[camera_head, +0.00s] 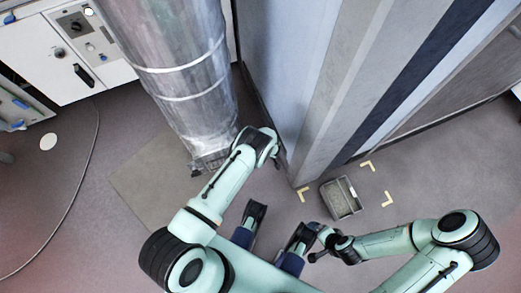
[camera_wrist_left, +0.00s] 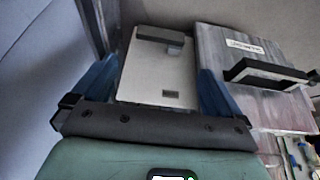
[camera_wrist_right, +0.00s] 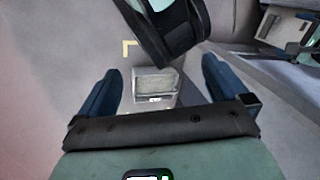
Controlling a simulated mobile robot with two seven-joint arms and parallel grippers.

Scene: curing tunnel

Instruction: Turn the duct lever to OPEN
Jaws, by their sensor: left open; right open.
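The metal duct (camera_head: 180,70) comes down through the upper middle of the head view. In the left wrist view a black lever (camera_wrist_left: 268,72) sits on the streaked metal duct face (camera_wrist_left: 222,75), at the right. A small white label (camera_wrist_left: 244,46) above it is too small to read. My left gripper (camera_wrist_left: 160,68) is open and empty; the lever lies to the right of its fingers, apart from them. In the head view the left fingers are hidden behind my arm. My right gripper (camera_wrist_right: 160,68) is open and empty, above the floor.
A pale panel with a grey block (camera_wrist_left: 160,37) shows between the left fingers. A grey bin (camera_head: 340,198) stands on the floor among yellow corner marks (camera_head: 388,199). A tall panelled wall (camera_head: 330,75) stands right of the duct. A white control cabinet (camera_head: 60,45) is at upper left.

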